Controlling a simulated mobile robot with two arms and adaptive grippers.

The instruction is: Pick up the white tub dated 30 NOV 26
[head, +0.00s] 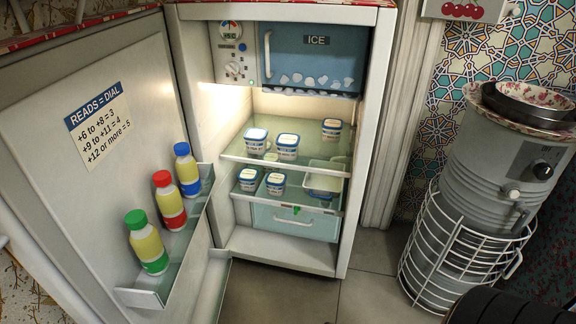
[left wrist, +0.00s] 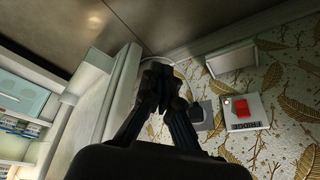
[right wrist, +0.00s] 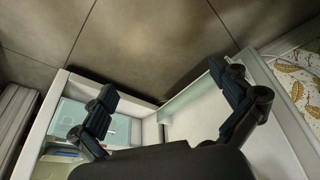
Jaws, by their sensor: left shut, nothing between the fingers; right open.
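Several white tubs with blue bands stand in the open fridge in the head view. On the upper glass shelf are a left tub (head: 256,140), a middle tub (head: 287,147) and a tub further right (head: 331,130). On the lower shelf are two tubs, one left (head: 248,179) and one right (head: 275,184). Their dates are too small to read, so I cannot tell which says 30 NOV 26. My left gripper (left wrist: 161,76) is shut and empty beside the patterned wall. My right gripper (right wrist: 167,86) is open and empty. Neither gripper shows in the head view.
The fridge door (head: 105,135) stands open at left, its rack (head: 150,299) holding three bottles. A clear tray (head: 322,185) sits right on the lower shelf, above a drawer (head: 296,222). A red switch (left wrist: 240,109) is on the wall.

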